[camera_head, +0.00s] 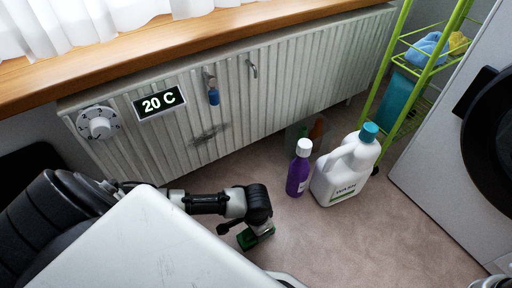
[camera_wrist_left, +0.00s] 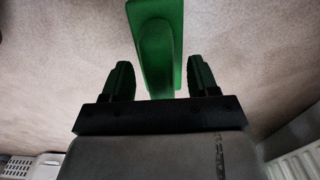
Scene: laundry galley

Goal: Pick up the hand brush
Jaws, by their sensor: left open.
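The green hand brush (camera_wrist_left: 158,35) shows in the left wrist view, its handle running between the two fingers of my left gripper (camera_wrist_left: 160,80). A gap is visible on both sides of the handle, so the fingers are open around it and not closed on it. In the head view my left gripper (camera_head: 252,230) points down low over the floor, with green (camera_head: 258,239) showing at its tips; I cannot tell there what is brush and what is finger. The brush's lower part is hidden behind the gripper body.
A white wash jug (camera_head: 345,172) and a purple bottle (camera_head: 298,172) stand on the floor right of my gripper. A ribbed radiator (camera_head: 240,100) runs along the wall. A green rack (camera_head: 420,75) and a white machine (camera_head: 450,150) stand at the right. Floor ahead of the jug is clear.

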